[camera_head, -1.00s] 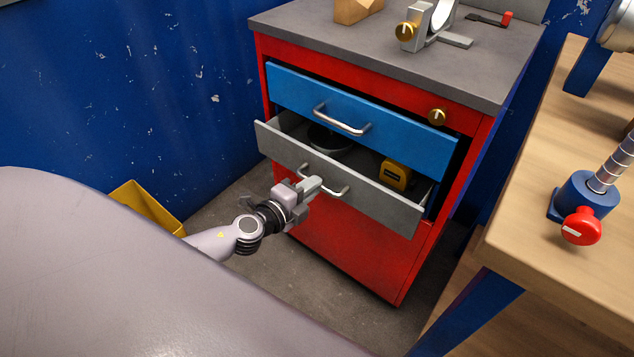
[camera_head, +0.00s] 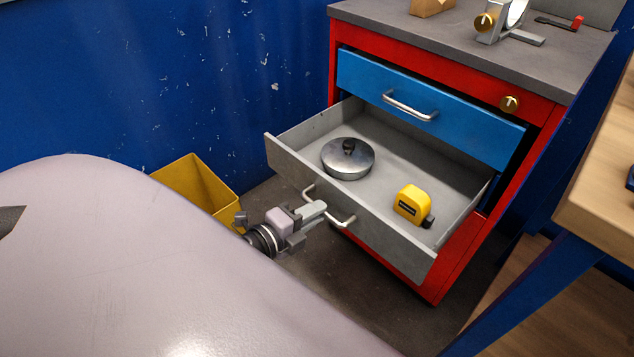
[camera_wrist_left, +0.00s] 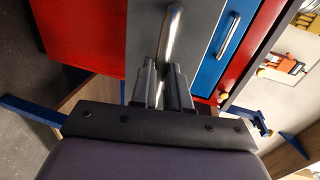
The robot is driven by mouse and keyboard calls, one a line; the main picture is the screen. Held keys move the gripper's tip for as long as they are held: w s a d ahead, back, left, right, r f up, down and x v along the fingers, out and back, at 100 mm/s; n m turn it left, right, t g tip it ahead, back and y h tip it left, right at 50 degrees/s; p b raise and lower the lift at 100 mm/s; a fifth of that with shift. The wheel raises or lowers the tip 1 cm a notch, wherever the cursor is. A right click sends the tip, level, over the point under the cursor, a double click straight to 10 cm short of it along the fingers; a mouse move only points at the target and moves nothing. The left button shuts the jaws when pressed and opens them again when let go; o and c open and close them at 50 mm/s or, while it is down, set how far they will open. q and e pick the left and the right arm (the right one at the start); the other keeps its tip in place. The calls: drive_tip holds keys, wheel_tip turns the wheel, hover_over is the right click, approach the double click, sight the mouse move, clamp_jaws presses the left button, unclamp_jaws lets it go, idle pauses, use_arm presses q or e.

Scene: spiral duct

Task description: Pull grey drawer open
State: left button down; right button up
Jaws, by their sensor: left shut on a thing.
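The grey drawer (camera_head: 410,247) stands well out of the red cabinet, below the blue drawer. Its inside is visible in the head view. It holds a round silver lidded tin (camera_head: 348,160) and a yellow tape measure (camera_head: 411,203). My left gripper (camera_head: 318,212) is at the drawer's curved metal handle (camera_head: 345,222), at the left part of it. In the left wrist view, the fingers (camera_wrist_left: 163,88) are closed around the metal handle (camera_wrist_left: 172,35), against the grey front. My right gripper is in none of the views.
The blue drawer (camera_head: 430,108) is just above, slightly out. A yellow bin (camera_head: 197,187) stands on the floor by the blue wall, left of the drawer. A wooden bench (camera_head: 597,185) is at the right. The cabinet's grey top (camera_head: 468,50) carries several items.

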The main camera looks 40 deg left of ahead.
idle(0.3)
use_arm(q)
drive_tip(key=c, duration=1.1)
unclamp_jaws()
use_arm(e)
drive_tip(key=shift+s, duration=0.1)
use_arm(q)
drive_tip(key=shift+s, duration=0.15)
use_arm(e)
drive_tip(key=shift+f, duration=0.1)
use_arm(q)
drive_tip(key=b+v, duration=0.1)
drive_tip(key=v, duration=0.6)
use_arm(e)
drive_tip(key=shift+w+a+r, duration=0.25)
drive_tip(key=shift+w+a, duration=0.05)
drive_tip(key=shift+a, duration=0.2)
